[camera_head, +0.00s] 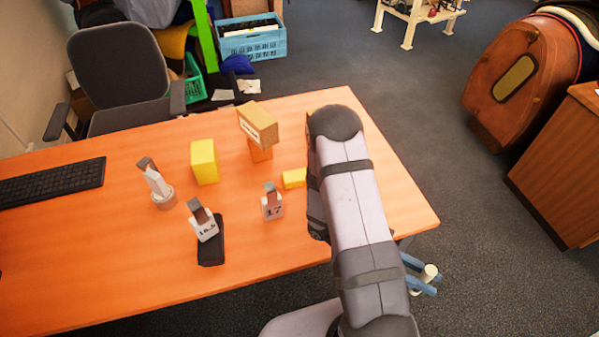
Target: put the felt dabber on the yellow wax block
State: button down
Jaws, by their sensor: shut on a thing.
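A yellow block (204,162) stands upright on the orange desk, left of centre. A smaller, low yellow block (293,178) lies on the desk right beside my arm, and its right end may be hidden by the arm. I cannot tell from looks alone which is the wax block. I cannot pick out the felt dabber. My arm crosses the right part of the desk, and its links hide my gripper and whatever it holds.
A "17" tag piece (272,208) stands on the desk (110,240). A "16.5" piece (203,226) sits on a black block (211,252). A pale piece (155,181) stands on a round base. A keyboard (50,183) lies left.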

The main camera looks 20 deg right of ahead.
jog(key=s+a+f+m+g+y+p, duration=0.1)
jog(key=s+a+f+m+g+y, duration=0.1)
jog(key=s+a+m+y, duration=0.35)
jog(key=s+a+f+m+g+y+p, duration=0.1)
jog(key=s+a+f+m+g+y, duration=0.15)
jog(key=m+y, duration=0.6)
jog(key=w+a+r+m+t+y+b, duration=0.2)
jog(key=w+a+m+t+y, duration=0.7)
jog(key=w+a+t+y, duration=0.55)
jog(key=w+a+r+m+t+b, duration=0.1)
jog(key=w+r+m+t, duration=0.1)
jog(key=w+m+t, duration=0.35)
jog(key=w+r+m+t+b, duration=0.1)
jog(key=w+r+m+t, duration=0.15)
jog(key=w+t, duration=0.5)
jog(key=w+d+m+t+h+b, duration=0.3)
jog(key=w+d+m+t+h, duration=0.5)
jog(key=w+d, duration=0.3)
jog(key=w+r+n+g+y+b, duration=0.3)
jog(key=w+g+b, duration=0.1)
jog(key=w, duration=0.2)
jog(key=w+r+n+g+y+b, duration=0.2)
jog(key=w+n+g+y+b, duration=0.1)
jog(key=w, duration=0.3)
jog(key=shift+w+r+g+b, duration=0.2)
jog(key=shift+r+g+b, duration=0.2)
jog(key=shift+b, duration=0.45)
jog(key=shift+y, duration=0.25)
